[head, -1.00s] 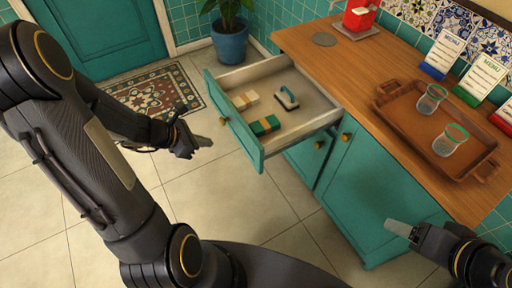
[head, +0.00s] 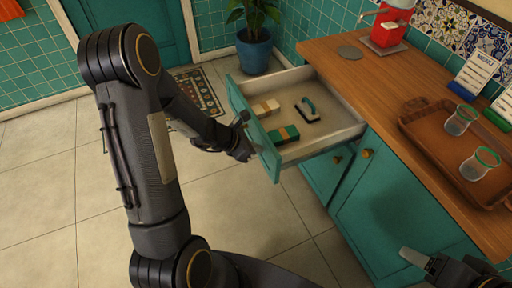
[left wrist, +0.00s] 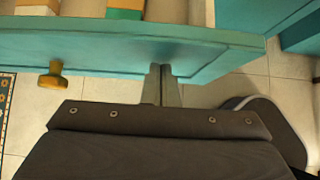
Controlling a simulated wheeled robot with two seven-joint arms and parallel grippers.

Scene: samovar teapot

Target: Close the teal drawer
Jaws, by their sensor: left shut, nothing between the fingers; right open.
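The teal drawer (head: 252,125) stands pulled well out of the teal cabinet in the head view. Its front also fills the top of the left wrist view (left wrist: 120,45), with a brass knob (left wrist: 52,76) left of my fingers. My left gripper (head: 250,153) is shut and empty at the outer face of the drawer front, near its nearer end. In the left wrist view its fingertips (left wrist: 160,72) reach the lower part of the front; I cannot tell whether they touch. My right gripper (head: 405,254) is partly visible at the bottom right, open and away from the drawer.
The wooden counter (head: 375,85) carries a brown tray (head: 425,135) with glasses. A potted plant (head: 254,50) stands behind the drawer. The floor in front is clear.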

